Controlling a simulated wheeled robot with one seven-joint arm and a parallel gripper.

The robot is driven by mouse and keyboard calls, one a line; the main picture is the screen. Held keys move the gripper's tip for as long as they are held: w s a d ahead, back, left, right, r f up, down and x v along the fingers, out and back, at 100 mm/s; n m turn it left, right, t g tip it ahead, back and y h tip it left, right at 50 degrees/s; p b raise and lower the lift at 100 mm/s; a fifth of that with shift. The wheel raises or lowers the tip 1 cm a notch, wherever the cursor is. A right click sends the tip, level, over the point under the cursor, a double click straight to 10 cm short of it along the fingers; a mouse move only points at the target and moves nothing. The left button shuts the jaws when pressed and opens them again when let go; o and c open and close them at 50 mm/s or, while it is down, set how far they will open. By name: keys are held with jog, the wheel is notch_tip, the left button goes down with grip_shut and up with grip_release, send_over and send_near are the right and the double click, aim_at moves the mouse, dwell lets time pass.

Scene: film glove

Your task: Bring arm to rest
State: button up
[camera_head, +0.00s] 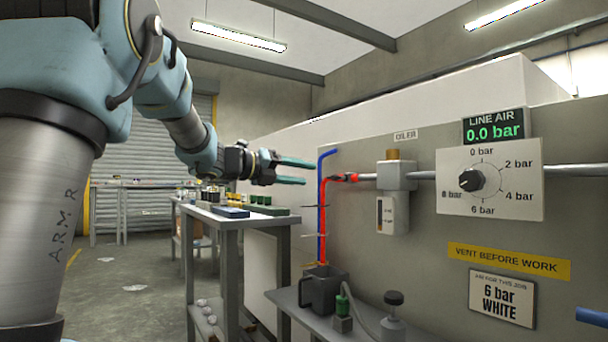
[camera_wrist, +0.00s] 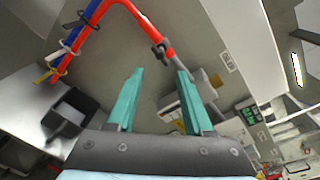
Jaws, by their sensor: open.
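My gripper (camera_head: 297,171) is open and empty. In the head view it is raised in mid-air left of the panel, with its green fingers pointing right, near the upper end of the blue and red hoses. In the wrist view the two green fingers (camera_wrist: 160,85) are spread apart with nothing between them. The red hose (camera_wrist: 120,8) runs beyond the fingertips and bends down to a red coupling (camera_wrist: 162,50). My arm reaches in from the upper left of the head view.
The grey panel (camera_head: 400,265) carries an oiler (camera_head: 394,205), a regulator dial (camera_head: 490,180) and a display (camera_head: 494,128) reading 0.0 bar. A dark bin (camera_head: 321,290) and bottles stand on a shelf below. A workbench (camera_head: 228,222) with coloured items stands left. Open floor lies further left.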

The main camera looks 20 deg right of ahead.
jog(key=w+a+f+n+t+y, duration=0.45)
jog(key=a+n, duration=0.25)
jog(key=n, duration=0.2)
jog(key=w+a+f+n+t+y, duration=0.3)
jog(key=w+a+f+n+t, duration=0.15)
jog(key=a+f+n, duration=0.35)
jog(key=s+a+f+n+g+y, duration=0.1)
jog(key=s+a+f+n+y, duration=0.15)
jog(key=a+f+n, duration=0.3)
jog(key=s+a+f+n+g+y, duration=0.1)
jog(key=s+a+f+n+y, duration=0.15)
jog(key=a+f+n, duration=0.35)
jog(key=s+a+f+n+g+y, duration=0.2)
jog(key=s+a+f+n+g, duration=0.2)
jog(key=s+f+n, duration=0.45)
jog(key=s+a+f+n+g+y, duration=0.2)
jog(key=s+a+f+n+g, duration=0.25)
jog(key=s, duration=0.75)
notch_tip(320, 180, up, 37)
jog(key=s+p, duration=0.1)
jog(key=p, duration=3.7)
jog(key=shift+d+p, duration=0.35)
jog(key=shift+d, duration=0.05)
